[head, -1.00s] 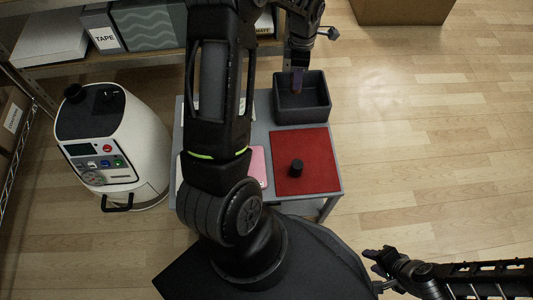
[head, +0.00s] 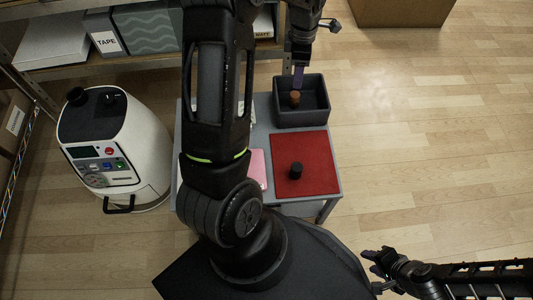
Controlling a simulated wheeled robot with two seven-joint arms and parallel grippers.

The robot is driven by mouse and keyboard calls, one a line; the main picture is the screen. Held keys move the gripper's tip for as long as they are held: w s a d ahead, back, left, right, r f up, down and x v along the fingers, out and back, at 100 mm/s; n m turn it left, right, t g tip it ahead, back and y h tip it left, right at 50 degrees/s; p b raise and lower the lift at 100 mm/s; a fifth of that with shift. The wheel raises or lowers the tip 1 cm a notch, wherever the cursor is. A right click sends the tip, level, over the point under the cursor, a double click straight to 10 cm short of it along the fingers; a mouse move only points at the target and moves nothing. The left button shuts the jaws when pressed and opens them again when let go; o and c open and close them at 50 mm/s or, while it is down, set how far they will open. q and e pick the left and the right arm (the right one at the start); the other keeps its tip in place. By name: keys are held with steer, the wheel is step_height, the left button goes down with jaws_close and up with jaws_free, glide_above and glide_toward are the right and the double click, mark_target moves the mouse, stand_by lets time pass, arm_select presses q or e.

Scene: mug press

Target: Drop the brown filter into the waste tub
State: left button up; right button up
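The brown filter (head: 295,98) shows inside the dark grey waste tub (head: 318,118), near the tub's middle. My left gripper (head: 298,84) points down over the tub, with its fingertips just above the filter in the picture. One purplish finger shows edge-on, so I cannot tell whether the gripper is open or whether it touches the filter. My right gripper (head: 371,261) is at the lower right, away from the table, with its fingers apart and nothing between them.
The grey table (head: 262,113) holds a red mat (head: 318,152) with a black cylinder (head: 296,170), and a pink item (head: 258,165) partly behind my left arm. A white machine (head: 113,150) stands at the left, and a shelf (head: 150,58) runs behind.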

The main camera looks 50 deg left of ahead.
arm_select(q)
step_height(320, 180, up, 4)
steer(key=shift+r+p, duration=0.1)
steer(key=shift+p, duration=0.3)
stand_by(0.6)
